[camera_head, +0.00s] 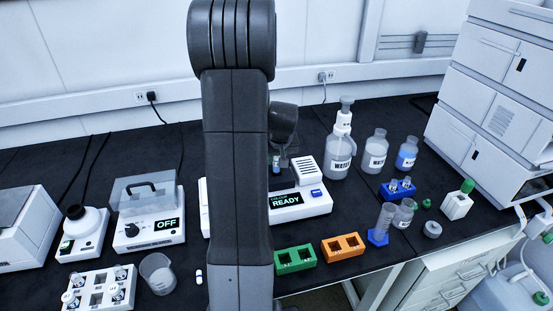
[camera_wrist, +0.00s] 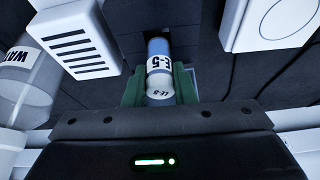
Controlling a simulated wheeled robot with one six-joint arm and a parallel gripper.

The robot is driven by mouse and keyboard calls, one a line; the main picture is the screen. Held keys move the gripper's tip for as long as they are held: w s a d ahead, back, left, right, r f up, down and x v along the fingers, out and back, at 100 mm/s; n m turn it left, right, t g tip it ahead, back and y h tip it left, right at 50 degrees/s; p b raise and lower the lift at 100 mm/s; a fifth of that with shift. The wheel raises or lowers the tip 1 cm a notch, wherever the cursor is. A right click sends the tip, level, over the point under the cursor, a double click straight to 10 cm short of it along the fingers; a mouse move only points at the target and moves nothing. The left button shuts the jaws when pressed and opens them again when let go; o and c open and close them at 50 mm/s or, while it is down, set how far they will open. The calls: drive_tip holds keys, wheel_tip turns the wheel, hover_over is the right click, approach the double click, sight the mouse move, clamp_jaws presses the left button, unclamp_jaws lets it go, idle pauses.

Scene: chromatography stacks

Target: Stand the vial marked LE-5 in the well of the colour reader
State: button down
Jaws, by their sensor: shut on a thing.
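My gripper (camera_wrist: 159,92) is shut on the vial marked LE-5 (camera_wrist: 160,64), with a green finger on each side of it. The vial has a white label and a blue upper part in the wrist view. In the head view the vial (camera_head: 276,163) is a small blue and white shape beside my arm, above the colour reader (camera_head: 311,205). The reader is white, and its screen says READY. My arm hides much of the reader. I cannot tell whether the vial touches the well, which is not clearly visible.
A green block (camera_head: 294,261) and an orange block (camera_head: 346,248) with square holes stand in front of the reader. An instrument reading OFF (camera_head: 148,228) and a beaker (camera_head: 158,272) are at left.

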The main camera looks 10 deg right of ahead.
sight(277, 165)
drive_tip(key=shift+f, duration=0.2)
drive_tip(key=shift+f+b, duration=1.05)
drive_tip(key=shift+f, duration=0.05)
drive_tip(key=shift+f, duration=0.1)
drive_tip(key=shift+f+b, duration=0.45)
drive_tip(key=shift+b, duration=0.05)
drive_tip(key=shift+s, duration=0.1)
drive_tip(key=shift+f, duration=0.1)
